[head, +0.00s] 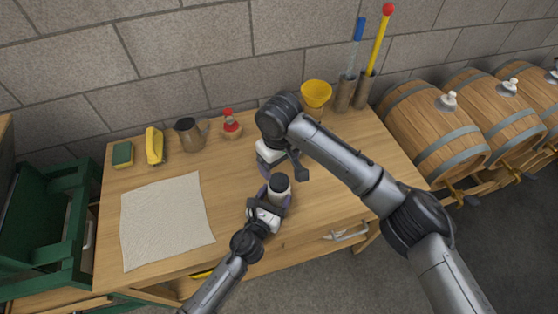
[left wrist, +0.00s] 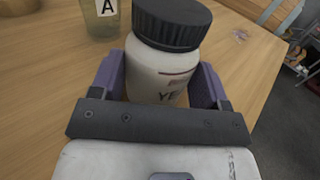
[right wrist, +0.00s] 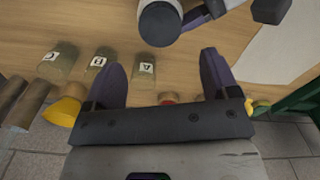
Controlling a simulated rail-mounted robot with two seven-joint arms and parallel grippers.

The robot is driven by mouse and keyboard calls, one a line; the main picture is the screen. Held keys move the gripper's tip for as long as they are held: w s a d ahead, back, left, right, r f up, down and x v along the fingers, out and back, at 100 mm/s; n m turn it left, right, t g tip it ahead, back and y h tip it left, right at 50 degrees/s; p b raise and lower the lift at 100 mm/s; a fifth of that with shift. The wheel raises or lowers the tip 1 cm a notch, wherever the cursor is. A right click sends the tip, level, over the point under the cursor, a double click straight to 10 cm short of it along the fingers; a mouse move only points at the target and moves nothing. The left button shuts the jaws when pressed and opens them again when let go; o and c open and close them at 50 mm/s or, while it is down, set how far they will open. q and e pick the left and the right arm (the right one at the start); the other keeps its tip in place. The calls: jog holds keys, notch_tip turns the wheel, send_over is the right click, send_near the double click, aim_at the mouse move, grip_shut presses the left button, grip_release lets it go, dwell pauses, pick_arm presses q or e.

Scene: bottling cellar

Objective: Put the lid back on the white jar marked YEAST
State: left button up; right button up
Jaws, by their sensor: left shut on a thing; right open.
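The white jar (left wrist: 158,82) stands upright in my left gripper (left wrist: 160,74), whose purple fingers are on either side of its body. Part of its label shows, reading "YE". The black ribbed lid (left wrist: 173,22) sits level on top of the jar; I cannot tell how tightly. In the head view the jar (head: 281,194) is near the table's front edge, the lid (head: 279,181) on it. My right gripper (right wrist: 160,80) is open and empty, behind the jar over the table. In the right wrist view the lid (right wrist: 160,24) shows beyond its fingertips.
Glasses marked A (right wrist: 145,63), B (right wrist: 98,62) and C (right wrist: 57,62) stand near my right gripper. A yellow funnel (head: 316,93), metal mug (head: 188,134), red-topped item (head: 230,124) and sponge (head: 122,154) line the back. A cloth (head: 166,221) covers the left.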

aim_at(279, 180)
dwell(0.5)
jog(key=shift+f, duration=4)
jog(key=shift+c, duration=0.2)
jog(key=c, duration=0.9)
jog(key=o, duration=1.1)
notch_tip(279, 180, up, 12)
jog(key=shift+r, duration=0.1)
